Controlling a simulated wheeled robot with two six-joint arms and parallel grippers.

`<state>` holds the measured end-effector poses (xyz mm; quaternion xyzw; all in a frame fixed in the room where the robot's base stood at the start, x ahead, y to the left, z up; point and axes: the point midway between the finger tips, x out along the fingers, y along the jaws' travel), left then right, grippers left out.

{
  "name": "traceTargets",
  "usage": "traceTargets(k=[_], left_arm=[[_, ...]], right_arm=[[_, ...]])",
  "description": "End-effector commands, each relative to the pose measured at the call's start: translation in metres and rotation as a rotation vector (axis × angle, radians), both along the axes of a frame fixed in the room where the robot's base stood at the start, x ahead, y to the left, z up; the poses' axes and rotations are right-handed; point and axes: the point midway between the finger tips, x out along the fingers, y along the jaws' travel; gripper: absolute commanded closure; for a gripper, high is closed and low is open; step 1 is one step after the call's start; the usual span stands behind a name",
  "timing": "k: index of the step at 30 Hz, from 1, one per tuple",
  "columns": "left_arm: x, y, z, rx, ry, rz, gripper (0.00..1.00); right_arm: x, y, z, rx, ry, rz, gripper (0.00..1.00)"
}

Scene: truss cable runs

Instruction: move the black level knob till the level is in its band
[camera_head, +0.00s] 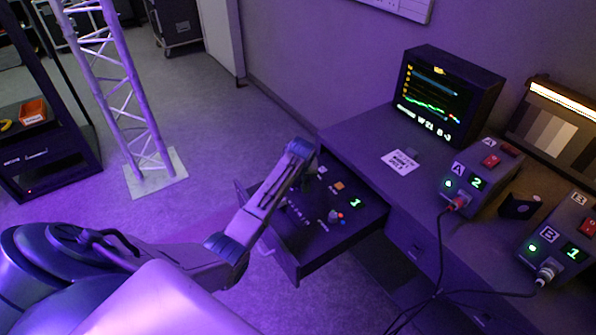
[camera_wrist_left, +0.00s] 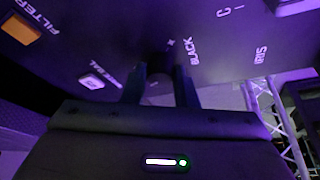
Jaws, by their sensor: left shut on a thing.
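The black level knob (camera_wrist_left: 158,68) is a dark knob beside the word BLACK on the panel, in the left wrist view. My left gripper (camera_wrist_left: 160,88) has one finger on each side of it and is shut on it. In the head view my left gripper (camera_head: 308,160) reaches over the open drawer (camera_head: 345,232) with the control panel and hides the knob. The monitor (camera_head: 440,97) shows a green trace low on its screen and several coloured lines; the level band is too small to make out. My right gripper is not in view.
The panel also has an orange FILTER button (camera_wrist_left: 20,30), a white button (camera_wrist_left: 91,82), and a red-topped control (camera_head: 340,215). Boxes A (camera_head: 483,180) and B (camera_head: 560,240) with cables stand on the desk at right. A truss tower (camera_head: 125,95) stands at left.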

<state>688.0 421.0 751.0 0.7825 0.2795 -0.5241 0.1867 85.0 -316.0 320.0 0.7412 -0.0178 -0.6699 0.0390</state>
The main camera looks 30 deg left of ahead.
Motion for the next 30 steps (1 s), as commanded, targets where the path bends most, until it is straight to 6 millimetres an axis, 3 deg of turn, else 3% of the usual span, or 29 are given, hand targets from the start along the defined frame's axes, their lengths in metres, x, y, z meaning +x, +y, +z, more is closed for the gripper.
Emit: traceTargets(k=[14, 15, 17, 30], left_arm=[[0.001, 0.0, 0.0, 0.001, -0.003, 0.086, 0.97], [0.001, 0.0, 0.0, 0.002, -0.003, 0.085, 0.66], [0.001, 0.0, 0.0, 0.002, -0.003, 0.085, 0.55], [-0.001, -0.003, 0.009, 0.001, -0.004, 0.084, 0.52]], right_arm=[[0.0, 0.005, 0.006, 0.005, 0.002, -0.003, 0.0], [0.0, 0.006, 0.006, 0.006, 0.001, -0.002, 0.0], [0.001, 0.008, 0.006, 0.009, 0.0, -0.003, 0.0], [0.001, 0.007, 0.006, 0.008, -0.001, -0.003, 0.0]])
